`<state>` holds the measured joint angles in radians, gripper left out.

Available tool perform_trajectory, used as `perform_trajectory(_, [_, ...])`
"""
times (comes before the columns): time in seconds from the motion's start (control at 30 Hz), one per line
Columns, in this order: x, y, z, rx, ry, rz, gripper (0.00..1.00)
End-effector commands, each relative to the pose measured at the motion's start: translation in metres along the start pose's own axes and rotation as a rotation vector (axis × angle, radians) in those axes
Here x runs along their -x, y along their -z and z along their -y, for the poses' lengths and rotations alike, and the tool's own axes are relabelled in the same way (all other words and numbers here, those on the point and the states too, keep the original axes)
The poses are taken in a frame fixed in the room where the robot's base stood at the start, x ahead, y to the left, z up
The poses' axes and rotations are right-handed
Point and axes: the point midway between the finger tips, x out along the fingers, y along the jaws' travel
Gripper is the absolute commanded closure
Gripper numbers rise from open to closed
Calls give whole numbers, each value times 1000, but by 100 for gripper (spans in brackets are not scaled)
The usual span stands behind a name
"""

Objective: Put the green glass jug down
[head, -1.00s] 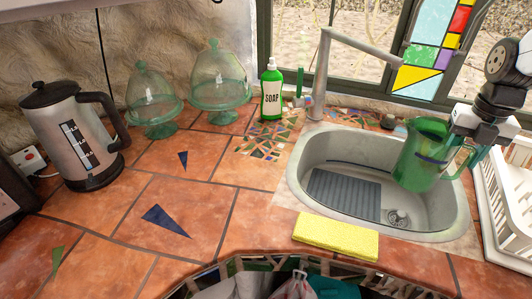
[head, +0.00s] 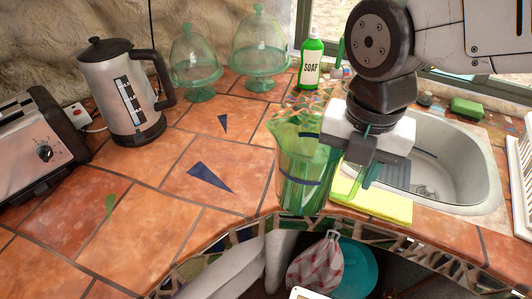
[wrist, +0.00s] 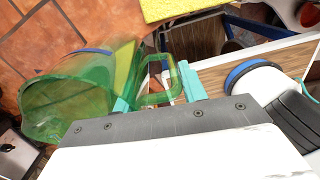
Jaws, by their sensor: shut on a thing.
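The green glass jug (head: 300,168) is upright in the head view, in front of the counter's front edge area, left of the sink. My gripper (head: 352,178) is shut on its handle from the right. In the wrist view the jug (wrist: 70,100) lies left of my gripper (wrist: 160,85), and its handle sits between the teal fingers. The jug's base shows against the tiles near the counter's (head: 215,215) front edge; I cannot tell whether it touches them. My wrist partly hides the sink behind.
A yellow sponge (head: 385,205) lies right of the jug, before the sink (head: 470,160). A kettle (head: 125,95), a toaster (head: 35,150), two glass domes (head: 195,55) and a soap bottle (head: 311,62) stand further back. The tiles left of the jug are clear. Below the edge is an open shelf with bags (head: 318,265).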

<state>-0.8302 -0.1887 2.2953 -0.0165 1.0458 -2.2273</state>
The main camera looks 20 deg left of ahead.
Motion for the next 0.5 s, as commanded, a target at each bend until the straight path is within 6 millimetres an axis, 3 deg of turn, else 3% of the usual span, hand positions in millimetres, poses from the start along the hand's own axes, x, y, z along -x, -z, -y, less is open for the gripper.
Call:
perform_trajectory(0.07, [0, 3, 0, -5, -1, 1, 100])
perform_trajectory(0.17, [-1, -8, -6, -10, 1, 0, 100])
perform_trajectory(0.5, [-10, -87, -50, -11, 1, 0, 100])
